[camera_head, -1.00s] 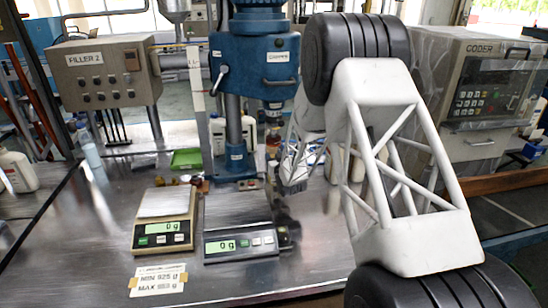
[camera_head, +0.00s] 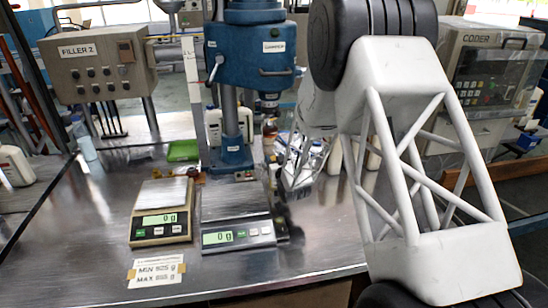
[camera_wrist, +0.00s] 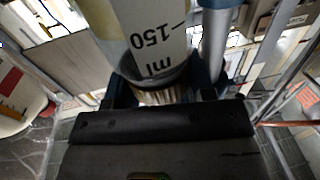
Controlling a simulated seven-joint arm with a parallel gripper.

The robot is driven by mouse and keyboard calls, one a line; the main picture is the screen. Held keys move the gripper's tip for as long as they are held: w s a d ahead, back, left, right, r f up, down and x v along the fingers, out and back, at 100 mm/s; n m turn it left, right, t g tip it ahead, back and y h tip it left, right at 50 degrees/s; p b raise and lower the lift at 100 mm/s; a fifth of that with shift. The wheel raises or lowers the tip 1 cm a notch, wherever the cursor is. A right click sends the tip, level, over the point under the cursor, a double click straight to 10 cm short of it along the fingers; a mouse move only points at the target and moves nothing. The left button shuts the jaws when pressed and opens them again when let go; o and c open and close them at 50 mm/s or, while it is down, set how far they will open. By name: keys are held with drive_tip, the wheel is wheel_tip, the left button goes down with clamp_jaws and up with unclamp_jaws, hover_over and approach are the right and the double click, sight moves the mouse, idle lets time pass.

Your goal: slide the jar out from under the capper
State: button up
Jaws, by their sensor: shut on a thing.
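The blue capper (camera_head: 250,55) stands at the back centre of the bench in the head view, with its dark head (camera_head: 269,98) hanging down at the front. My gripper (camera_wrist: 160,92) shows as a dark body with fingers in the wrist view. It is shut on the jar (camera_wrist: 150,35), a pale cylinder with "150 ml" printed upside down in this view. The jar's far end runs out of the picture. In the head view my arm hides most of the gripper, and I cannot clearly make out the jar there.
Two scales, one beige (camera_head: 161,225) and one grey (camera_head: 238,235), stand in front of the capper. A green tray (camera_head: 183,151) lies behind them. Filler 2's control box (camera_head: 98,65) is at left, the coder (camera_head: 490,70) at right.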

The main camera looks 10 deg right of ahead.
drive_tip(key=s, duration=0.7)
drive_tip(key=shift+s, duration=0.35)
idle(0.4)
drive_tip(key=o, duration=1.1)
drive_tip(key=shift+c, duration=0.2)
drive_tip(key=shift+r, duration=0.1)
drive_tip(key=s+r, duration=0.2)
drive_tip(key=s, duration=0.6)
drive_tip(key=s+r, duration=0.2)
drive_tip(key=s, duration=0.6)
drive_tip(key=shift+r, duration=0.4)
